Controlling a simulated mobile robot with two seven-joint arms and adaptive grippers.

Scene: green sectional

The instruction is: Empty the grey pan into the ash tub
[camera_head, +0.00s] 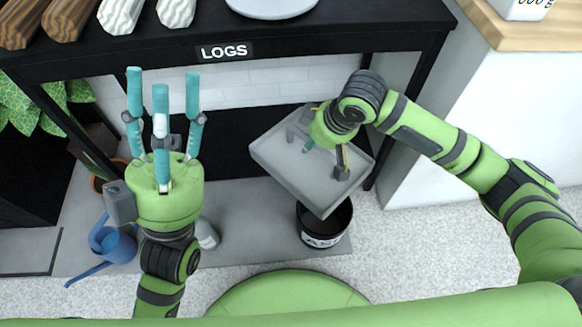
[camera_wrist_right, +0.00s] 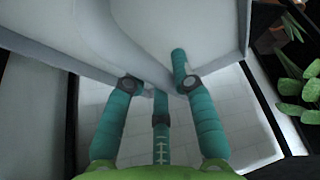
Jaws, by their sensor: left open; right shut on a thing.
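The grey pan (camera_head: 285,172) is a shallow, square-sided tray held up in the air in the head view, turned with one corner toward me. That near corner is above the black ash tub (camera_head: 325,243), whose label is partly readable, and hides part of its mouth. My right gripper (camera_head: 325,160) is shut on the pan; in the right wrist view its teal fingers (camera_wrist_right: 160,88) are at a pale grey part of the pan (camera_wrist_right: 205,25). I see no loose contents in the pan. My left gripper (camera_head: 163,85) is open and empty, fingers pointing away from me, left of the pan.
A black shelf (camera_head: 340,38) labelled LOGS spans the back, with logs (camera_head: 70,18) and a round pale plate on it. A blue watering can (camera_head: 112,245) stands at lower left on the grey slab (camera_head: 265,235). A white block (camera_head: 480,130) is at right.

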